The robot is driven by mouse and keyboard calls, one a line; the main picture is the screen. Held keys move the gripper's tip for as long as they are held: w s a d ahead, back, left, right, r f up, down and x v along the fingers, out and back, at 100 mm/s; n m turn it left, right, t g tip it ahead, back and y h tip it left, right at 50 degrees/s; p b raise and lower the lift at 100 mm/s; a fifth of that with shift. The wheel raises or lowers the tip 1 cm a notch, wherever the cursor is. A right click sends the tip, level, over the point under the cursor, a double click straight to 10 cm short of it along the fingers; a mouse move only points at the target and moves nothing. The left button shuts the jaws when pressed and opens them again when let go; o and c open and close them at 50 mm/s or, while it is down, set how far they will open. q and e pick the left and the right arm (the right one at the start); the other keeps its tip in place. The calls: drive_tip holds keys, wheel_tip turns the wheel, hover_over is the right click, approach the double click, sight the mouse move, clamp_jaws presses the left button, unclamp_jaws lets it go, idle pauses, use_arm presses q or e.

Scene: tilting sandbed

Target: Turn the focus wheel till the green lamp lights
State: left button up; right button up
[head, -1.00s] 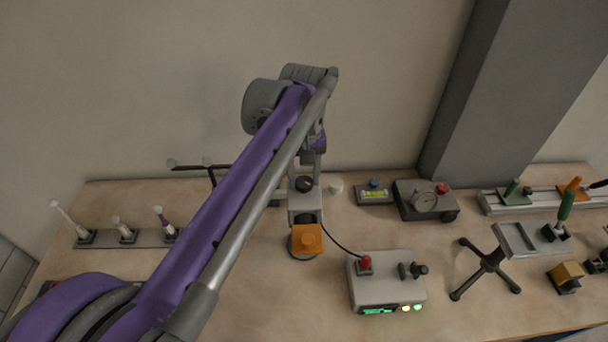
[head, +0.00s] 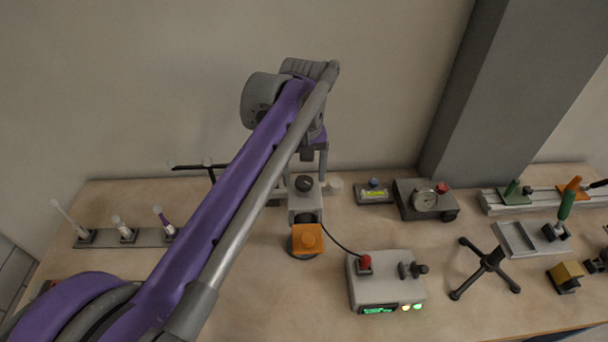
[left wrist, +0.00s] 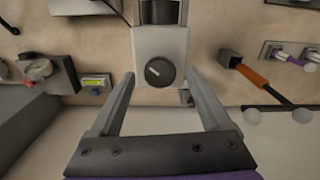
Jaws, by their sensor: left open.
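The focus wheel appears to be the dark round knob (head: 304,184) on the grey instrument (head: 304,203) with an orange block at its front. In the left wrist view, the knob (left wrist: 159,72) shows a pale pointer line. My left gripper (head: 306,170) is open, and its fingers stand apart on either side of the knob with gaps. A cable runs from the instrument to a grey control box (head: 387,288) with a green display (head: 378,310). My right gripper is out of view.
A gauge box (head: 425,200) and a small box with a yellow-green display (head: 374,193) stand right of the instrument. A black tripod stand (head: 487,268) is farther right. A strip with several handles (head: 125,238) lies left. Bare table lies in front of the instrument.

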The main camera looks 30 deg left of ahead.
sight(304, 181)
use_arm(q)
wheel_tip(304, 181, up, 10)
drive_tip(key=shift+p, duration=0.45)
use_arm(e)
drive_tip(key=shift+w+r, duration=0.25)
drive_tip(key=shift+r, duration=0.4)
use_arm(q)
drive_tip(key=shift+f, duration=0.1)
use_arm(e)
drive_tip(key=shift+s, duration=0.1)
